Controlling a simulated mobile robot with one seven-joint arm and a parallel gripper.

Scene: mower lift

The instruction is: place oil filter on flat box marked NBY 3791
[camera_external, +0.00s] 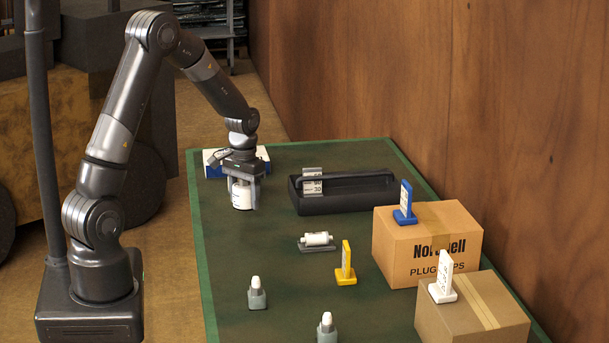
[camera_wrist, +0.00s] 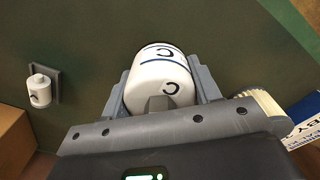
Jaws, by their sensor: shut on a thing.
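A white cylindrical oil filter (camera_external: 242,197) is between the fingers of my gripper (camera_external: 243,182), upright, low over the green mat; I cannot tell whether it touches the mat. In the wrist view the oil filter (camera_wrist: 160,75) shows dark C marks and a dark line, with grey fingers of my gripper (camera_wrist: 161,92) shut on both sides. A flat white and blue box (camera_external: 211,166) lies just behind my gripper, partly hidden by it. In the wrist view the flat box (camera_wrist: 304,130) is at the right edge, with the letters BY readable.
A black tote (camera_external: 345,198) with cards stands right of my gripper. Nearer are a white cylinder on a grey stand (camera_external: 316,240), a yellow sign (camera_external: 346,264) and small white-topped bottles (camera_external: 257,294). Cardboard boxes (camera_external: 400,260) stand at the right, bearing signs.

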